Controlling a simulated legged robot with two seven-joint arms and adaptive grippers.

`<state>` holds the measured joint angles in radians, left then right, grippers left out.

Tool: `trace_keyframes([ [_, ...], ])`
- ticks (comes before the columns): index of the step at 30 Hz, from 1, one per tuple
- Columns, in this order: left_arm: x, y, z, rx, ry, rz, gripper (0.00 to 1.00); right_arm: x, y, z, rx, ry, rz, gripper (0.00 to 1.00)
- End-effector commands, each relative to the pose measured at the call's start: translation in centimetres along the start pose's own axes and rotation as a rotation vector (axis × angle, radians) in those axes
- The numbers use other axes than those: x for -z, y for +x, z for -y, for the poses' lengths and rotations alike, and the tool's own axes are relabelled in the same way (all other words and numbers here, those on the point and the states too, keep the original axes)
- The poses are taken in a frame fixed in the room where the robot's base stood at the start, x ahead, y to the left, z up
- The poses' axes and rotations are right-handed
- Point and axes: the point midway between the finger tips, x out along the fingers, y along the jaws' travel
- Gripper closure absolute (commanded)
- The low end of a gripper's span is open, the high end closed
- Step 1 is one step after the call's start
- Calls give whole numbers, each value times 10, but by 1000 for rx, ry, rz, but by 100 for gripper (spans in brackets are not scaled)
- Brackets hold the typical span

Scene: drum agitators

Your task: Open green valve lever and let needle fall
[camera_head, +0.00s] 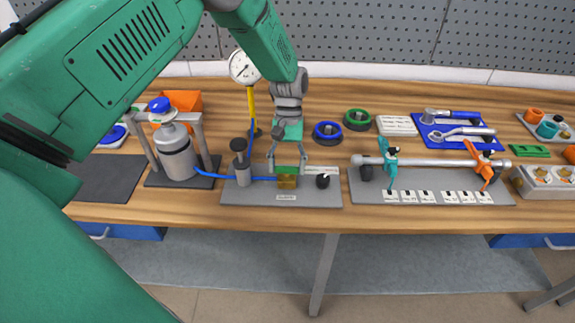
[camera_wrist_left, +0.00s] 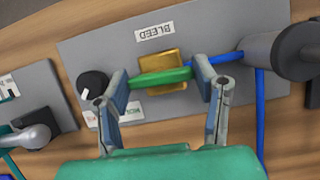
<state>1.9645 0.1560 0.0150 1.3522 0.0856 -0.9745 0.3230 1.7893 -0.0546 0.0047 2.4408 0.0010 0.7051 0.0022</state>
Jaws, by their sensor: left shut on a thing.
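The green valve lever (camera_wrist_left: 160,79) lies across a brass valve block (camera_wrist_left: 162,62) in the left wrist view. In the head view the lever (camera_head: 287,169) sits on top of the brass block (camera_head: 287,183) on a grey base plate. My left gripper (camera_wrist_left: 166,82) has its fingers at the two ends of the lever, shut on it. In the head view my left gripper (camera_head: 289,165) reaches down from above. The gauge (camera_head: 243,67) is a white dial on a yellow stem behind the plate; its needle is too small to read exactly. My right gripper is not in view.
A black knob (camera_wrist_left: 93,84) and a "BLEED" label (camera_wrist_left: 154,32) are on the plate. A grey cylinder (camera_head: 241,167) stands left of the valve, with a blue hose (camera_head: 215,175) to a steel bottle (camera_head: 176,152). A rail with teal and orange levers (camera_head: 430,162) is to the right.

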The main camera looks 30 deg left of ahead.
Motion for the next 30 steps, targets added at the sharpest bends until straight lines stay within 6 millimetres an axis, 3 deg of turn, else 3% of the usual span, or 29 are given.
trace_keyframes([
  [4, 4, -5, -2, -6, 1, -16, 75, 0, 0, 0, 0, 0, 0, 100],
  [5, 4, -5, -2, -6, 1, -16, 42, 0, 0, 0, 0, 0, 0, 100],
  [6, 4, -5, -2, -5, 2, -15, 28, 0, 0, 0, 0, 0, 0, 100],
  [7, 3, -5, -1, -5, 2, -14, 24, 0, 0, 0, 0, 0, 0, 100],
  [19, 1, -9, 0, -2, 2, -7, 24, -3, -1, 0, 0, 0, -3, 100],
  [30, 3, -81, -1, -3, 2, -9, 24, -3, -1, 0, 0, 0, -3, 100],
])
